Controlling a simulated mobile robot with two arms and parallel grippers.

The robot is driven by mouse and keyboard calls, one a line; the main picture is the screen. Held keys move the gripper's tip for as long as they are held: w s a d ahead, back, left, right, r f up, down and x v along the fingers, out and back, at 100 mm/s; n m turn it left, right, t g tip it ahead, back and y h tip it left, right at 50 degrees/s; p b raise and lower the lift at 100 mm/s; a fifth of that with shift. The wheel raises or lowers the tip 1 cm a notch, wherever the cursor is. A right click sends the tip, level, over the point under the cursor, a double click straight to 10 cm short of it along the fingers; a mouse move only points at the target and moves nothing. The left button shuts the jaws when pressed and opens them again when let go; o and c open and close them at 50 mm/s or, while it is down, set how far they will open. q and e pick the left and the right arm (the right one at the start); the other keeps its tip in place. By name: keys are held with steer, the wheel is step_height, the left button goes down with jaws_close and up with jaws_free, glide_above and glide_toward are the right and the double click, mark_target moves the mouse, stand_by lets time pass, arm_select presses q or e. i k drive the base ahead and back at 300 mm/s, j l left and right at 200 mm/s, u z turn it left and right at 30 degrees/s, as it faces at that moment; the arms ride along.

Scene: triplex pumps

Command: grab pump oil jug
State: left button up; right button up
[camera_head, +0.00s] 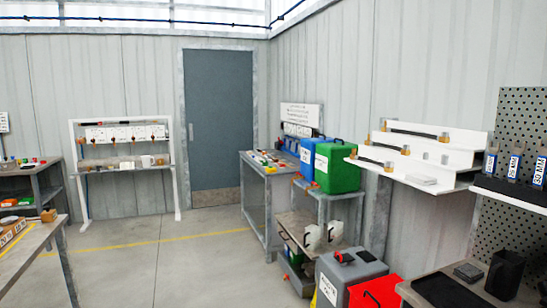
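Several containers could be the pump oil jug, and their labels are too small to read surely. A green jug (341,168) with a black top handle and a white label stands upright on a grey stand (345,200) right of centre. A blue jug (307,152) stands just behind and left of it, partly hidden. Two small whitish jugs (313,237) sit lower down, on a low surface in front of the bench. Neither of my grippers is in view.
A workbench (262,210) with small parts stands left of the jugs. A grey box (345,277) and a red box (373,293) stand at the bottom right. White shelves (420,160) hang on the right wall. A table edge (35,240) is at left. The middle floor (160,270) is clear.

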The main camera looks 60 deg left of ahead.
mark_target(312, 238)
steer(key=i+j+u, duration=0.1)
steer(key=j+u, duration=0.15)
steer(key=i+j+u, duration=0.1)
steer(key=j+u, duration=0.2)
steer(key=j, duration=0.2)
steer(key=i+j+u, duration=0.25)
steer(key=i+j, duration=0.25)
steer(key=j, duration=0.25)
steer(key=i+j+u, duration=0.15)
steer(key=j, duration=0.3)
steer(key=i+j, duration=0.35)
steer(key=j, duration=0.15)
steer(key=i+j+u, duration=0.1)
steer(key=i+j, duration=0.15)
steer(key=j, duration=0.2)
steer(key=i+j, duration=0.3)
steer(key=j, duration=0.15)
steer(key=i+j, duration=0.25)
steer(key=j+z, duration=0.15)
steer(key=z, duration=0.35)
steer(key=i+j+z, duration=0.1)
steer(key=j+z, duration=0.15)
steer(key=z, duration=0.2)
